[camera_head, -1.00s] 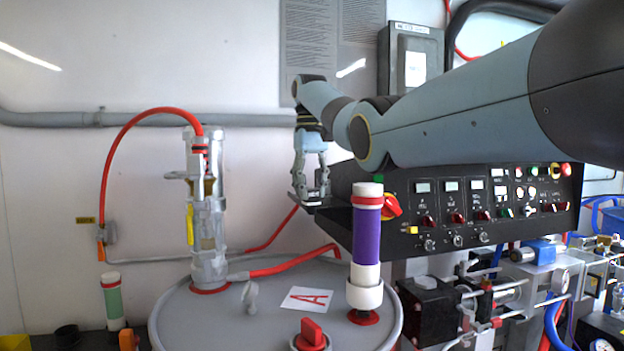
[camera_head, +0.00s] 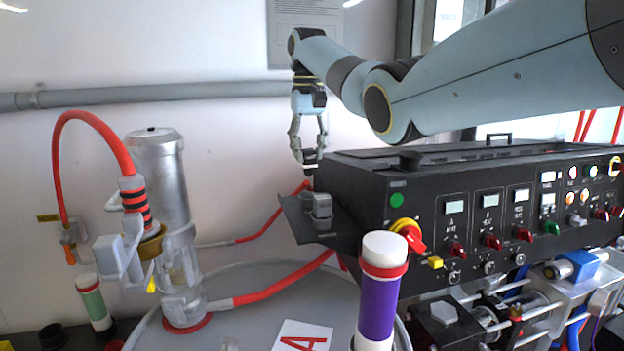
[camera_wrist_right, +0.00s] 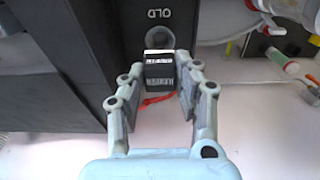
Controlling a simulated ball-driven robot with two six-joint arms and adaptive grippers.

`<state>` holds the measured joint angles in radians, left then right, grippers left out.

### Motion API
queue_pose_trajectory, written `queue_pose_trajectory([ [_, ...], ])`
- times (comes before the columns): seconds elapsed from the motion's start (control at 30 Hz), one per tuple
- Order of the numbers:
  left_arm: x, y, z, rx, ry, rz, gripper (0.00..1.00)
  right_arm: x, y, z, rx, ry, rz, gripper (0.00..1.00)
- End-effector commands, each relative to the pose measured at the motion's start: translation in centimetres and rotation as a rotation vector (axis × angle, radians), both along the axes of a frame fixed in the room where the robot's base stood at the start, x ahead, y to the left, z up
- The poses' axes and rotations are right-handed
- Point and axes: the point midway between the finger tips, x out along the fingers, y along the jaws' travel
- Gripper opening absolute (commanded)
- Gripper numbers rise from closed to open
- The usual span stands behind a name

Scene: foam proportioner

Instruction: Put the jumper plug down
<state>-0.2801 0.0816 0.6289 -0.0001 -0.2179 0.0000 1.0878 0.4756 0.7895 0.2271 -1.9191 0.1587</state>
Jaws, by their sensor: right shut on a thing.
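My right gripper (camera_head: 309,158) is shut on the jumper plug (camera_head: 309,168), beside the far left end of the black control box. The plug is small and dark with a white band, and it is partly hidden by the fingers. In the right wrist view the plug (camera_wrist_right: 159,70) sits between the fingertips of the right gripper (camera_wrist_right: 160,84). A black shelf (camera_head: 291,207) juts from the box's left side, lower than the plug. In the wrist view a dark surface marked OLD (camera_wrist_right: 159,13) lies beyond the plug. My left gripper is not in view.
A grey connector block (camera_head: 318,207) stands on the shelf. The control box (camera_head: 352,200) fills the right side.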

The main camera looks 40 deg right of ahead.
Motion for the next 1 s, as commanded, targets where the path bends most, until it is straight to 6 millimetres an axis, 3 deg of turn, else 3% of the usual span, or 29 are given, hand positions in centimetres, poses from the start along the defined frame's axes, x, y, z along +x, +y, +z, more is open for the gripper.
queue_pose_trajectory([
  [0.1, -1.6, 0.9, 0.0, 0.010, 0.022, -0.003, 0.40, 0.0, 0.4, -1.8, 0.000, 0.000, 0.002, 0.00],
  [0.27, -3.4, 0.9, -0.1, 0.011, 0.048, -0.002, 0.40, 0.0, 0.7, -3.1, 0.000, -0.002, 0.004, 0.00],
  [0.47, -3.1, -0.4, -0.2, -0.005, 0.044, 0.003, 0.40, -0.2, 1.4, -5.9, 0.000, -0.001, 0.006, 0.00],
  [0.67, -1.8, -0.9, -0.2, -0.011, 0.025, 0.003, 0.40, -0.2, 1.5, -6.1, -0.001, -0.003, 0.005, 0.00],
  [0.7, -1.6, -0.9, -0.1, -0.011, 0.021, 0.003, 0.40, -0.2, 1.5, -6.1, -0.001, -0.003, 0.005, 0.34],
  [0.87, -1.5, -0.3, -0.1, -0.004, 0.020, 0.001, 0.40, -0.2, 1.4, -6.1, -0.001, -0.003, 0.006, 0.54],
  [1.0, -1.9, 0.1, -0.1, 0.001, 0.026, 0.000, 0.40, -0.2, 1.4, -6.1, -0.001, -0.003, 0.006, 0.54],
])
